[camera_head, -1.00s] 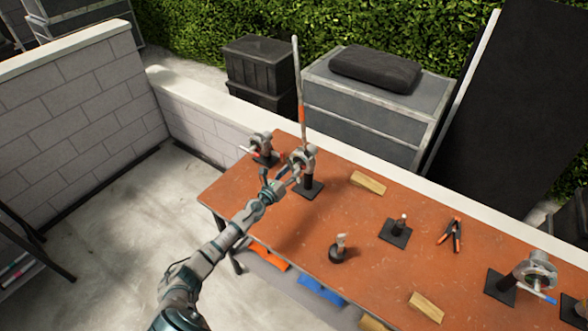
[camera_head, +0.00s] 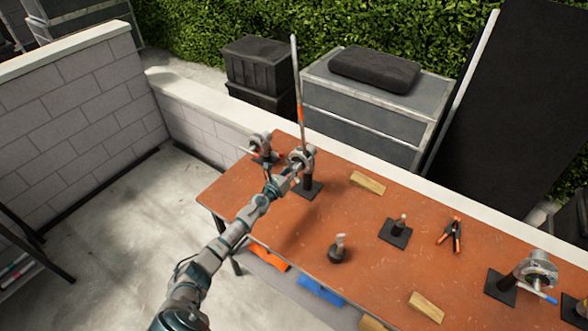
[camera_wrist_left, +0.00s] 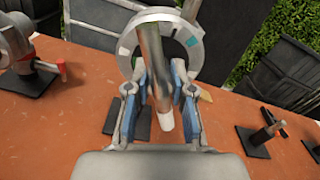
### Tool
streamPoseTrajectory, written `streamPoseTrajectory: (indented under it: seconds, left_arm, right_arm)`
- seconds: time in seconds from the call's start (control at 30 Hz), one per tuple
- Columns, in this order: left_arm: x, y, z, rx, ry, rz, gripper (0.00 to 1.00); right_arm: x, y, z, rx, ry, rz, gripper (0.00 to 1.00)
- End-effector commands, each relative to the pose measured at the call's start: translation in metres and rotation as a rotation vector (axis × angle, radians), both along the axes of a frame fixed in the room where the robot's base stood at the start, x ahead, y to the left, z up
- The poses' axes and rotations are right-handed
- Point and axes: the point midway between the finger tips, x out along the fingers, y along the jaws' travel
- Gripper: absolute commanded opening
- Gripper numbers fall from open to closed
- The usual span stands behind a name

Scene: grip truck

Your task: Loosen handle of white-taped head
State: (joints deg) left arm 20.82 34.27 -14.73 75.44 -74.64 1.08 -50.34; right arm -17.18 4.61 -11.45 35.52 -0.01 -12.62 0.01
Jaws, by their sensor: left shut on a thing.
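The grip head (camera_head: 302,155) sits upright on a black stand near the far left of the orange table. A long rod stands up through it. It also shows in the left wrist view as a grey ring-shaped head (camera_wrist_left: 195,47). Its metal handle (camera_wrist_left: 153,55) points toward the camera and ends in white tape (camera_wrist_left: 166,123). My left gripper (camera_head: 281,178) is at the handle. In the left wrist view its blue-padded fingers lie on both sides of the handle, shut on it. My right gripper is not in view.
Another head with a red-marked handle (camera_head: 260,142) stands close by at the left. A head with a blue-marked handle (camera_head: 535,270) is at the right. Wooden wedges, small stands and an orange clamp (camera_head: 455,233) lie between. A low wall (camera_head: 220,128) runs behind the table.

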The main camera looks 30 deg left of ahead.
Motion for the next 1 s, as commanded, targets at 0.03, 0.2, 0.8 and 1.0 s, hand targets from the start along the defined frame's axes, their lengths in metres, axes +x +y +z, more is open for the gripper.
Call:
streamPoseTrajectory:
  seconds: [0.03,0.2,0.8,1.0]
  left_arm:
    - [-0.0002,0.0012,-0.0005,-0.009,0.002,0.003,0.0]
    - [-0.0003,0.0015,-0.0005,-0.072,0.007,0.003,0.0]
    - [-0.0004,0.0023,-0.0008,-0.521,0.043,0.005,0.0]
    - [-0.0005,0.0026,-0.0009,-0.627,0.05,0.005,0.0]
  right_arm:
    - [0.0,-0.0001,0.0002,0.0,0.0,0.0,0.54]
    - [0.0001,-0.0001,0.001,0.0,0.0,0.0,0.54]
    - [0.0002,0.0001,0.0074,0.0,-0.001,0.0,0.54]
    - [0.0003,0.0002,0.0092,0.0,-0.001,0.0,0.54]
